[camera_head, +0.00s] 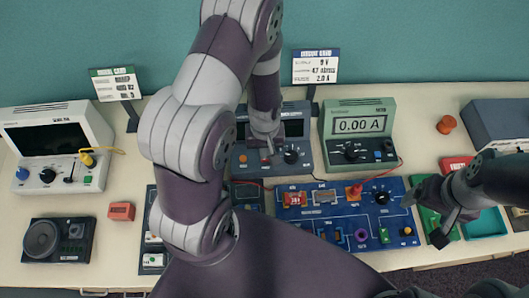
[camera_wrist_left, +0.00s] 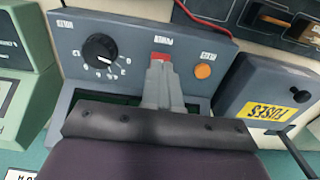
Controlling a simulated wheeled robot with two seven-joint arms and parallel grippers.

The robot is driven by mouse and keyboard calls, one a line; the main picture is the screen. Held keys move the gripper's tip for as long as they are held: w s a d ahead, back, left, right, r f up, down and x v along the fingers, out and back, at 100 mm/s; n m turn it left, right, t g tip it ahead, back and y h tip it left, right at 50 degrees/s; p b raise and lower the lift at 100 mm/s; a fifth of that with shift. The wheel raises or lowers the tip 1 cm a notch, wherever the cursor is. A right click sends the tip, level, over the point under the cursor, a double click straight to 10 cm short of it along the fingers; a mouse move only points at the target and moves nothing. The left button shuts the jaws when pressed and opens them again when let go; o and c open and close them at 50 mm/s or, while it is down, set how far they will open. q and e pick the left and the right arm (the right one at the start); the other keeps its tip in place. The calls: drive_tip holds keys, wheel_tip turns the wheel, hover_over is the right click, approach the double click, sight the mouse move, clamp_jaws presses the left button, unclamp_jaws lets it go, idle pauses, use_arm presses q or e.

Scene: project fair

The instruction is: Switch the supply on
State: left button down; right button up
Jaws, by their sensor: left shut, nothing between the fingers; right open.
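The supply (camera_head: 305,112) is a dark grey box with a screen, at the back middle of the table. On its front are an orange lamp or button (camera_head: 243,159), a black knob (camera_head: 291,157) and a small red switch between them. My left gripper (camera_head: 268,152) is shut and empty at the supply's front. In the left wrist view, its fingertips (camera_wrist_left: 160,66) are right at the red switch (camera_wrist_left: 160,56) and partly cover it; I cannot tell whether they touch or which way the switch is set. My right gripper (camera_head: 447,225) is open, at the right above the table.
A meter (camera_head: 360,106) reading 0.00 A stands right of the supply. A blue circuit board (camera_head: 340,220) lies in front, with a red wire to the meter. A white scope (camera_head: 60,140) and a speaker (camera_head: 58,240) are at left. My left arm hides the middle left.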

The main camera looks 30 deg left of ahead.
use_arm(q)
drive_tip(key=shift+f+b, duration=0.7)
drive_tip(key=shift+f, duration=0.2)
idle(0.7)
wheel_tip(320, 180, up, 7)
drive_tip(key=p, duration=0.6)
drive_tip(key=shift+p, duration=0.3)
